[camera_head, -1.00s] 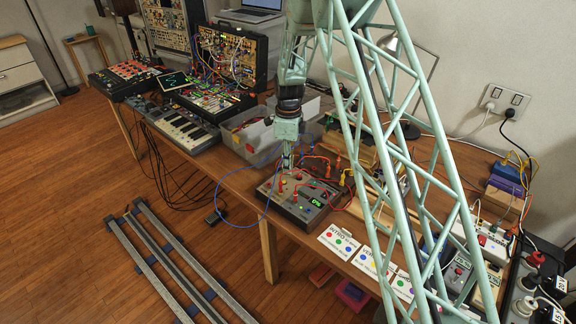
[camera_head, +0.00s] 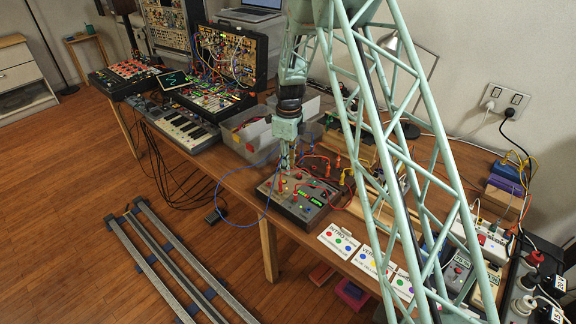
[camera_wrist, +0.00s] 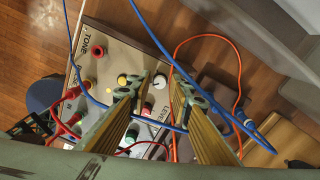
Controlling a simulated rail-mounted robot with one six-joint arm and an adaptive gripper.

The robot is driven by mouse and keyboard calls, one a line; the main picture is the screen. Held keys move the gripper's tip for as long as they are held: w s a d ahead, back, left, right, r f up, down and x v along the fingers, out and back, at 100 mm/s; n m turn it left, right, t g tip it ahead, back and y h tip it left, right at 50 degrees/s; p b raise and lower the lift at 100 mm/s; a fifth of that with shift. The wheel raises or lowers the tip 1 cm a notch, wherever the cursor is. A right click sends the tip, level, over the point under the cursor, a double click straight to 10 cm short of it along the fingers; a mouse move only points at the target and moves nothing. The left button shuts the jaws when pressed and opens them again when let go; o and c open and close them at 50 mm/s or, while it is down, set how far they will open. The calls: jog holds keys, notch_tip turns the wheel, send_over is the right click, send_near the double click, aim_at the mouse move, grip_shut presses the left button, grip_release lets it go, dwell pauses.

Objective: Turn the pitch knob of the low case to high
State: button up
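The low case (camera_head: 292,210) is a grey sloped box on the table's front edge, with small knobs, cables and a green-lit display (camera_head: 316,201). In the wrist view, its panel (camera_wrist: 117,58) shows the words TONE and LEVEL, coloured knobs and plugs. A white round knob (camera_wrist: 159,81) sits between my fingertips. I cannot read a pitch label, so I cannot tell if this is the pitch knob. My gripper (camera_wrist: 159,87) is open, pointing down at the panel, with a visible gap on both sides of the white knob. In the head view my gripper (camera_head: 287,165) is above the case's back part.
Blue (camera_wrist: 150,28) and orange (camera_wrist: 222,38) cables loop close around my fingers. A clear bin (camera_head: 248,140) stands left of the case. Printed cards (camera_head: 340,240) lie to its right. Wooden blocks and more cables lie behind.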

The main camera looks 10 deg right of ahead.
jog(key=shift+o, duration=0.7)
jog(key=shift+r, duration=0.15)
jog(key=shift+w+r, duration=0.1)
jog(key=shift+r, duration=0.35)
notch_tip(320, 180, up, 11)
jog(key=shift+d, duration=0.15)
jog(key=shift+w+f, duration=0.1)
